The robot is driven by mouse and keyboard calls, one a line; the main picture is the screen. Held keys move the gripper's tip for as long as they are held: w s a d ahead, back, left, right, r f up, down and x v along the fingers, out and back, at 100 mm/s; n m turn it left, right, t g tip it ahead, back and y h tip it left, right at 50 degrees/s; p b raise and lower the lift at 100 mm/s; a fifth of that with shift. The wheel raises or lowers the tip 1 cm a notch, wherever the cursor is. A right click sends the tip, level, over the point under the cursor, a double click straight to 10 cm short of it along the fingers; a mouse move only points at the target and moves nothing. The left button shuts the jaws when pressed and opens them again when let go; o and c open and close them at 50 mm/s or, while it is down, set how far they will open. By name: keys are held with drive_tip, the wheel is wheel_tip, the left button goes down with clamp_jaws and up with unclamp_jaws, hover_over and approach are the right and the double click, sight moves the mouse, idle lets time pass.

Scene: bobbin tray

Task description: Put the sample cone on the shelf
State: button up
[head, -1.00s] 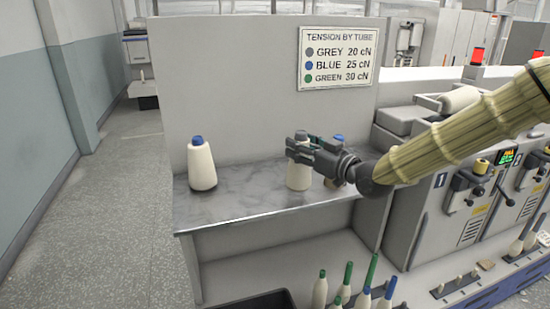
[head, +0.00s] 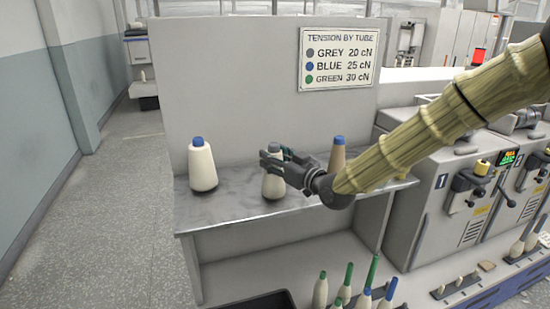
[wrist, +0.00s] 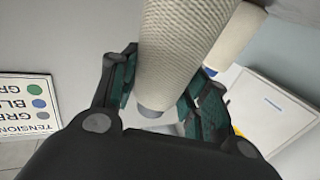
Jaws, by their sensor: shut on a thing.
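My gripper (head: 272,164) is shut on a cream cone (head: 274,187) with a grey tube tip, upright over the grey shelf (head: 235,209). I cannot tell whether its base touches the shelf top. In the wrist view the cone (wrist: 178,50) sits between my gripper's dark green finger pads (wrist: 160,92), its grey tip toward the camera. A cream cone with a blue tip (head: 202,167) stands on the shelf to the left. A tan cone with a blue tip (head: 338,158) stands to the right, partly hidden by my arm.
A tension sign (head: 338,58) hangs on the panel behind the shelf. Winding machines (head: 440,190) stand to the right. Several bobbins with green and blue tubes (head: 348,285) stand low in front, beside a dark tray (head: 262,301). Bare shelf lies between the left and held cones.

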drive_tip(key=shift+s+a+r, duration=0.1)
drive_tip(key=o, duration=1.3)
drive_tip(key=shift+o, duration=0.2)
drive_tip(key=v, duration=1.2)
